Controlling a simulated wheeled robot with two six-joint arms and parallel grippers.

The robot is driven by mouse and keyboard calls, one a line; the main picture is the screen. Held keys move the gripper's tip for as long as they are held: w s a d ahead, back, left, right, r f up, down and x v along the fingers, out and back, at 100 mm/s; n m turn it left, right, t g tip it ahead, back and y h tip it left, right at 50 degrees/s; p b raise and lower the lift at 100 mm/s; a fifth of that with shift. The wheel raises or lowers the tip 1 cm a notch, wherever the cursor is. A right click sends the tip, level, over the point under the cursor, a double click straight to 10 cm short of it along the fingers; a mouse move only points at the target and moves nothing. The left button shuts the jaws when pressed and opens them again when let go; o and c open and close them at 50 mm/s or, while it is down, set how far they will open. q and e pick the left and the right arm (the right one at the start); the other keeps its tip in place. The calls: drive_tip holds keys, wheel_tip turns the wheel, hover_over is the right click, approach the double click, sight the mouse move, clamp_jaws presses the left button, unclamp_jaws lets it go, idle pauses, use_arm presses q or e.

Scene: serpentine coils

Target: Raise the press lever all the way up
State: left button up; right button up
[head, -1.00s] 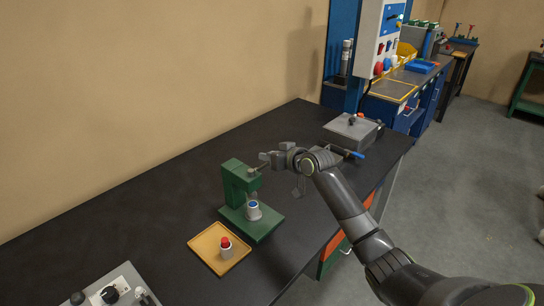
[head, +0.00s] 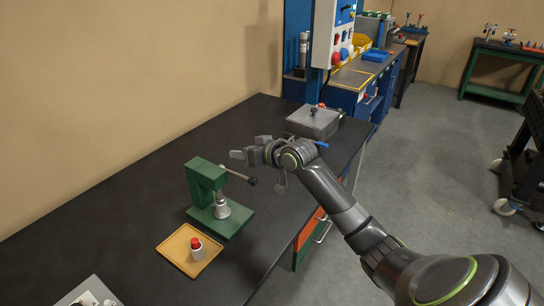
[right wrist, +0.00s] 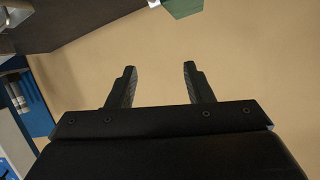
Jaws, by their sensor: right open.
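The green press (head: 203,187) stands on the dark bench. Its lever (head: 238,174) sticks out to the right from the press head and slopes slightly down to a dark knob (head: 252,181). A grey-white part (head: 222,208) stands on the press base, under the head; its top is too small to make out. My right gripper (head: 246,149) is open and empty, above and apart from the lever. Its two spread fingers (right wrist: 158,75) show in the right wrist view, with a green corner, probably of the press (right wrist: 183,7), at the top. My left gripper is not in view.
A yellow tray (head: 172,248) with a red-topped part (head: 196,247) lies in front of the press. A control box (head: 90,293) sits at the bench's near left. Bare bench lies left of the press.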

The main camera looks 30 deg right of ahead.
drive_tip(key=b+v, duration=0.2)
drive_tip(key=v, duration=0.9)
idle(0.3)
